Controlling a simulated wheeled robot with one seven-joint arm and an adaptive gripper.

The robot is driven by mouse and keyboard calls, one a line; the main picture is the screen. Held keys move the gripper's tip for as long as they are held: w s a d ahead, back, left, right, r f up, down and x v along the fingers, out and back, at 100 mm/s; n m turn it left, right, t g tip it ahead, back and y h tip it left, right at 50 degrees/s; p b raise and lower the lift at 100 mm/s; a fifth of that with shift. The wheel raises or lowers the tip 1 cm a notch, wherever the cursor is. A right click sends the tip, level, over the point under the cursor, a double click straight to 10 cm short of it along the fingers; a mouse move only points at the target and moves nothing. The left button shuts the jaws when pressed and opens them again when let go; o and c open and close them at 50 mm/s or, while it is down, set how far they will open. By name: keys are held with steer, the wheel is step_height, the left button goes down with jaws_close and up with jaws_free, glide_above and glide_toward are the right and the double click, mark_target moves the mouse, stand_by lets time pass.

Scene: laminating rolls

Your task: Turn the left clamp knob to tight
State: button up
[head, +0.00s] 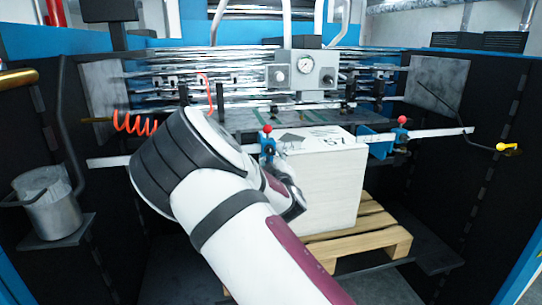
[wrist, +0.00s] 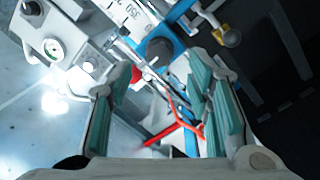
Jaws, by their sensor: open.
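The left clamp (head: 267,147) is blue with a red ball knob (head: 267,129) and sits on a pale horizontal bar, just past my arm in the head view. In the wrist view a blue clamp body with a dark round end (wrist: 160,48) lies beyond my fingertips, with a red ball (wrist: 136,74) close beside the left finger. I cannot tell if they touch. My gripper (wrist: 162,80) is open, its greenish pads apart, with nothing visibly held. The right clamp (head: 402,134) has a similar red ball knob.
A white block (head: 318,190) stands on a wooden pallet (head: 375,232) behind my arm. A gauge box (head: 305,72) is above the bar. A bent red rod or hose (wrist: 178,130) crosses between my fingers. A metal bucket (head: 50,205) is at left.

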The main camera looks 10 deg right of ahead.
mark_target(270, 153)
steer(key=shift+w+d, duration=0.2)
steer(key=shift+w, duration=2.25)
jaws_close()
